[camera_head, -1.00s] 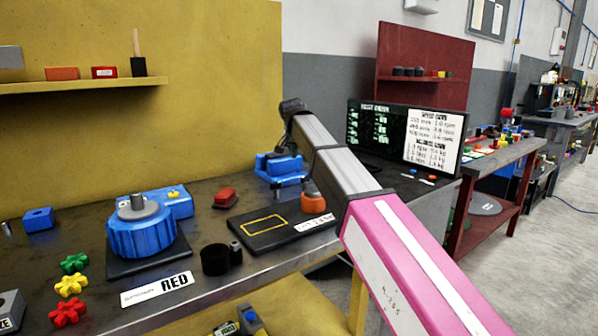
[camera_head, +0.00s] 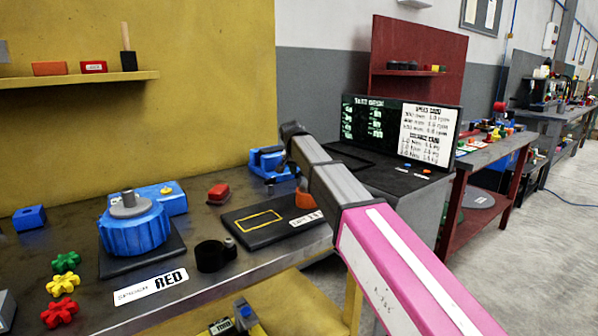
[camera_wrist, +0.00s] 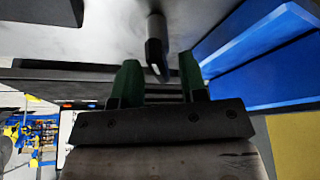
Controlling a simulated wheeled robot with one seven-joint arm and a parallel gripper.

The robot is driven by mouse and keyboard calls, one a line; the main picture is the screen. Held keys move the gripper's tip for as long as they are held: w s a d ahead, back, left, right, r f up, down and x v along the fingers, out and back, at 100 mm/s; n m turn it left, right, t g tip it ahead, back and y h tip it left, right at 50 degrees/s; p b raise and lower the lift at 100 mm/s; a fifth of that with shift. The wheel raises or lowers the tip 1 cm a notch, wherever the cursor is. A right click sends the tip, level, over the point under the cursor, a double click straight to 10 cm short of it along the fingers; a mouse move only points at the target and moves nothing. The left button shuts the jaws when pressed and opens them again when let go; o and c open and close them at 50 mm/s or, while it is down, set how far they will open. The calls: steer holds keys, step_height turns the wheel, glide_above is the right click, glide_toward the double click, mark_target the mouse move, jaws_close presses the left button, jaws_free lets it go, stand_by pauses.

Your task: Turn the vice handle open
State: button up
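The blue vice (camera_head: 268,164) stands at the back of the bench in the head view, partly hidden by my arm. In the wrist view its blue body (camera_wrist: 262,55) fills the upper right. A dark bar with a pale end face, seemingly the vice handle (camera_wrist: 155,52), hangs down from the top there. My gripper (camera_wrist: 159,66) has its two green fingers apart, with the bar's end in the gap between them. I see no clear contact between bar and fingers.
A black mat with a yellow outline (camera_head: 250,238) lies in front of the vice.

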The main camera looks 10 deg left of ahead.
jaws_close()
